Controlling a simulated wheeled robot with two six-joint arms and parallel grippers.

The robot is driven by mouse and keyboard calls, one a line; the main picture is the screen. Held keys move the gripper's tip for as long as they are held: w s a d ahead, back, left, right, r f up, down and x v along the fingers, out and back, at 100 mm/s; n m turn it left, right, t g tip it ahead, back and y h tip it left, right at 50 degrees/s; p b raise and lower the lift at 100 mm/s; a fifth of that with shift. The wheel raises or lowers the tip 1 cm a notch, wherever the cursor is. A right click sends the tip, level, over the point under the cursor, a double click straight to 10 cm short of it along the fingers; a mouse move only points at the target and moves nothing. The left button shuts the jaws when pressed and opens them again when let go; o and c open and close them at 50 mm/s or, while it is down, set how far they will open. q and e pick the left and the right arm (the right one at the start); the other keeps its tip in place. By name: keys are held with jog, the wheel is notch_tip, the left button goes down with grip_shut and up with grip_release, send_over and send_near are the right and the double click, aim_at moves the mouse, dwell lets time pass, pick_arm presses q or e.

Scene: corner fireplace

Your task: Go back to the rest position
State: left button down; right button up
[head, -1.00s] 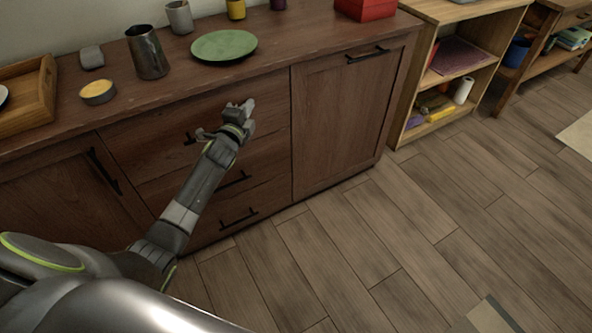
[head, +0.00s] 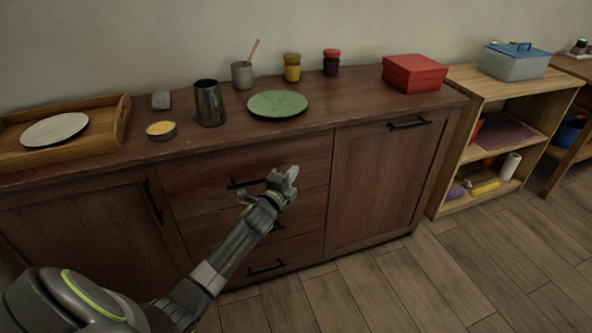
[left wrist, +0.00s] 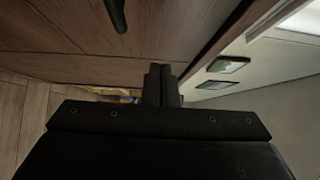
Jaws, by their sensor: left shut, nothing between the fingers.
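My left gripper (head: 292,174) is in front of the brown wooden sideboard (head: 388,185), beside its top drawer, below the countertop. It is shut and empty. In the left wrist view its two dark fingers (left wrist: 161,84) lie side by side, with a black handle (left wrist: 116,14) at the upper left. The top drawer (head: 300,158) looks closed, and its black handle (head: 250,182) is just left of the gripper. My right gripper is in neither view.
On the sideboard are a wooden tray (head: 120,125) with a plate (head: 56,129), a dark pitcher (head: 209,103), a green plate (head: 278,104) and a red box (head: 414,73). A wooden shelf unit (head: 565,88) stands to the right. The floor (head: 410,285) in front is clear.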

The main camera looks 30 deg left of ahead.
pick_arm(q)
jog(key=s, duration=0.7)
jog(key=shift+s+d+f, duration=0.15)
jog(key=shift+s+d, duration=0.1)
jog(key=shift+s, duration=0.05)
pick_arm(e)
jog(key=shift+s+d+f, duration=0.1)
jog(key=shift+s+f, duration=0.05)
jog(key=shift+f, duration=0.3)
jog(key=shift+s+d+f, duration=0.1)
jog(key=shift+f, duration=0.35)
